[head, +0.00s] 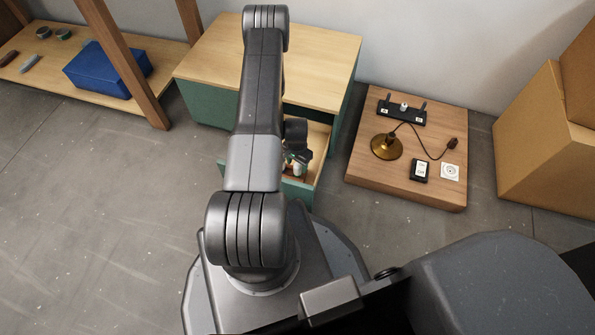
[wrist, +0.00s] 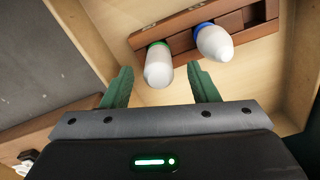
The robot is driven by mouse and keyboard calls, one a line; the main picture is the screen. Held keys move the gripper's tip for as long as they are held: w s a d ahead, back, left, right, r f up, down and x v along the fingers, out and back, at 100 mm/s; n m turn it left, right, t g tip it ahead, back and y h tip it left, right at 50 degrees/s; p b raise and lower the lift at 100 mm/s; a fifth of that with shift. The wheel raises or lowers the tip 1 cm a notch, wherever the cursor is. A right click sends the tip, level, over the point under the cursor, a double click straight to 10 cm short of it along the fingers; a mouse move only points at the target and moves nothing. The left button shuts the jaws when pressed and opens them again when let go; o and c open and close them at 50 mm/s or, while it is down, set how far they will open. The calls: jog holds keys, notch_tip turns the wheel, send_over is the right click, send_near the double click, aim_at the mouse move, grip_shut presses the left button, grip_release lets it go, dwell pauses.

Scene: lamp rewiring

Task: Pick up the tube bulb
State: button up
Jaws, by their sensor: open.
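The tube bulb (wrist: 158,70) is a white cylinder with a rounded end and a green collar. In the wrist view it lies with its collar end at a dark wooden rack (wrist: 178,41). A rounder white bulb with a blue collar (wrist: 214,44) sits to its right in the same rack. My gripper (wrist: 160,67) is open, with a green finger on each side of the tube bulb's rounded end in the picture. I cannot tell how far above it the fingers are. In the head view my arm partly hides the open drawer and the bulbs.
The drawer (head: 319,140) is pulled out of a green cabinet with a wooden top (head: 325,55); its walls surround my gripper closely. To the right is a low wooden platform (head: 375,178) with a brass lamp base (head: 386,146). A cardboard box (head: 540,140) stands far right.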

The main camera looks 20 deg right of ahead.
aim_at(298, 171)
notch_tip(298, 171, down, 4)
jog(key=shift+d+r+b, duration=0.1)
jog(key=shift+r+b, duration=0.15)
jog(key=shift+b, duration=0.15)
jog(key=shift+r, duration=0.1)
jog(key=c, duration=1)
jog(key=shift+c, duration=0.2)
